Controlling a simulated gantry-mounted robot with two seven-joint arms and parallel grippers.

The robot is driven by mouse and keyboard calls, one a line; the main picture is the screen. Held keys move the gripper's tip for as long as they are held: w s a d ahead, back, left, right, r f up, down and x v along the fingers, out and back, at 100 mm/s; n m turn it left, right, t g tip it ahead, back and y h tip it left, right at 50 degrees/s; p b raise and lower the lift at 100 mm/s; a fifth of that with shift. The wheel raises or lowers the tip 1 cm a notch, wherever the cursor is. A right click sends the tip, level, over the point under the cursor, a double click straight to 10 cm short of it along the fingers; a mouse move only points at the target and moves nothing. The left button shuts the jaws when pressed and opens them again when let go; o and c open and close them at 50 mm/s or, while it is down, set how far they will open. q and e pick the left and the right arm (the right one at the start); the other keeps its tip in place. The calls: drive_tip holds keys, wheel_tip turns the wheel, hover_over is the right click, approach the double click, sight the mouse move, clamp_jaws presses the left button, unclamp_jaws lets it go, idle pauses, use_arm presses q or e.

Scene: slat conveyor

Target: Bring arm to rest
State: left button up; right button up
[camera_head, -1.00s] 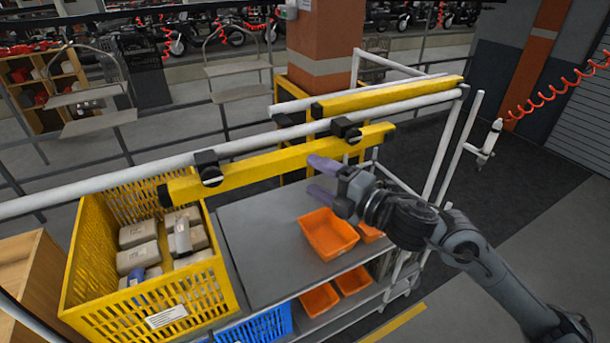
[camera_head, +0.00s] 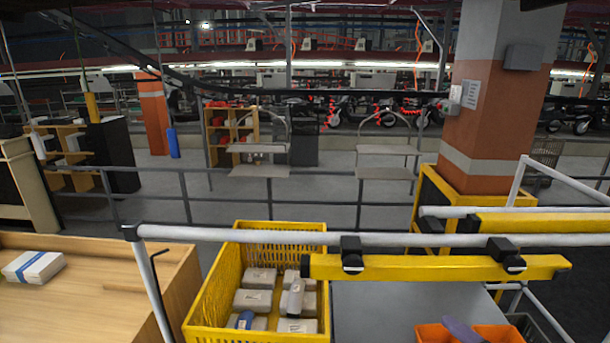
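Only a purple finger of my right gripper (camera_head: 462,329) shows, at the bottom right edge in front of the orange bins (camera_head: 498,334). The rest of this gripper and its arm lie below the picture, so its opening is hidden. I cannot tell whether the finger touches a bin. My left gripper is out of view.
A yellow crate (camera_head: 224,277) holds several wrapped grey packages, a pale bottle and a blue item. A yellow beam (camera_head: 430,267) hangs on a white rail (camera_head: 250,235) above the grey shelf (camera_head: 375,310). A wooden table (camera_head: 110,285) bears a white-and-blue package (camera_head: 33,266).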

drive_tip(key=s+a+f+m+g+h+p, duration=0.3)
drive_tip(key=s+a+f+m+g+p, duration=0.3)
drive_tip(key=s+f+m, duration=0.6)
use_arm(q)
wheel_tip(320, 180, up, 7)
use_arm(e)
drive_tip(key=s+f+m+g+h, duration=0.1)
drive_tip(key=s+f+m+g, duration=0.1)
drive_tip(key=s, duration=0.4)
drive_tip(key=s+a+f+m+g, duration=0.1)
drive_tip(key=s+f+m+g, duration=0.2)
drive_tip(key=s+f, duration=0.3)
drive_tip(key=shift+s+g+h, duration=0.2)
drive_tip(key=shift+g+h, duration=0.2)
drive_tip(key=shift+g, duration=0.1)
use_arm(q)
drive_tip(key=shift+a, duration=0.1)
